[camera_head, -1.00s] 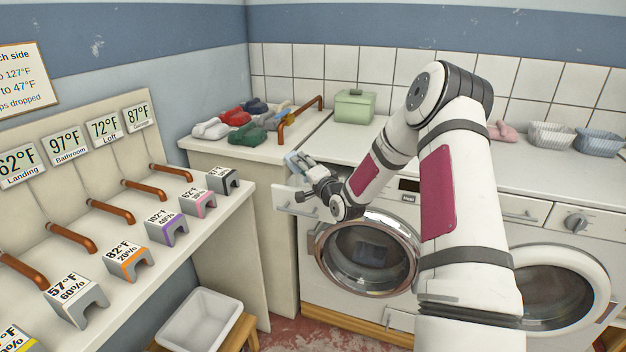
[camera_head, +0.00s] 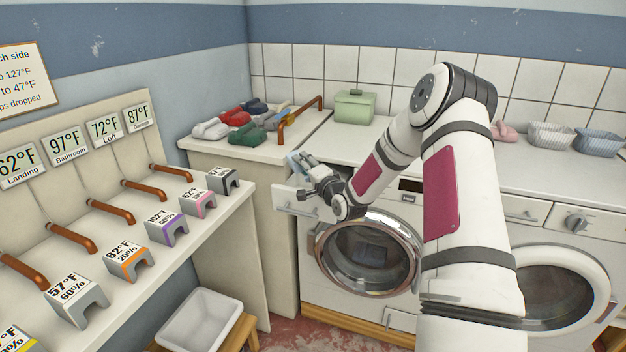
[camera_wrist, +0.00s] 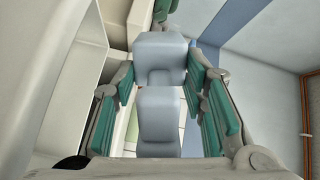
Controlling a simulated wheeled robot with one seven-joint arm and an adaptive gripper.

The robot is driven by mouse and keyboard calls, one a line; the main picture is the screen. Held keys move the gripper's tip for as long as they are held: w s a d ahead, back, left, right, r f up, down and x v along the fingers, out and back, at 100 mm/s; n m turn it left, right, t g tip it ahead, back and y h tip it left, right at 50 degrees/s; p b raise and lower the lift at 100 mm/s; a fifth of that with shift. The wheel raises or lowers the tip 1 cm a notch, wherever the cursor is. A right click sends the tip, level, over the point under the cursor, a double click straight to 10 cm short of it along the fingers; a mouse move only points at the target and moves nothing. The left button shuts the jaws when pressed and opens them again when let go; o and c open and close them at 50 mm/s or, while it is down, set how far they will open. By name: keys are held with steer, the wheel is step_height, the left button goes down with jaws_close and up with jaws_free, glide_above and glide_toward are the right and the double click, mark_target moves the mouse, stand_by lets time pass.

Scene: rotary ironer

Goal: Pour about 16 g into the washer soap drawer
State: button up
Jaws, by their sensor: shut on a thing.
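The washer's soap drawer (camera_head: 297,201) stands pulled out at the upper left of the front-loading washer (camera_head: 365,255). My gripper (camera_head: 312,172) is over the drawer and shut on a pale blue-grey object (camera_head: 296,160), perhaps a scoop or cup. In the wrist view the blue-grey object (camera_wrist: 160,60) sits between the teal finger pads of my gripper (camera_wrist: 165,95); it shows as two blocky parts. Its opening and contents cannot be made out. The inside of the drawer is mostly hidden, so I cannot tell whether anything is in it.
A green lidded box (camera_head: 355,106) stands on the counter behind. Several coloured clothes-like bundles (camera_head: 240,122) lie on the left counter by a copper rail (camera_head: 300,120). A second round door (camera_head: 560,290) hangs open at right. A white basin (camera_head: 200,320) is low in front.

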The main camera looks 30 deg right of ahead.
steer(key=shift+d+m, duration=0.4)
steer(key=shift+m, duration=0.1)
stand_by(1.0)
steer(key=shift+s+d+r+m+p, duration=0.1)
steer(key=shift+d+m+p, duration=0.15)
steer(key=shift+m, duration=0.55)
steer(key=shift+d+r+m+p, duration=0.1)
steer(key=shift+m+p, duration=0.3)
steer(key=shift+m, duration=0.4)
steer(key=shift+s+d+r+m+p, duration=0.1)
steer(key=shift+d+m+p, duration=0.15)
steer(key=shift+m, duration=0.55)
stand_by(3.5)
steer(key=shift+w+r+m, duration=0.1)
steer(key=shift+m, duration=0.2)
stand_by(0.3)
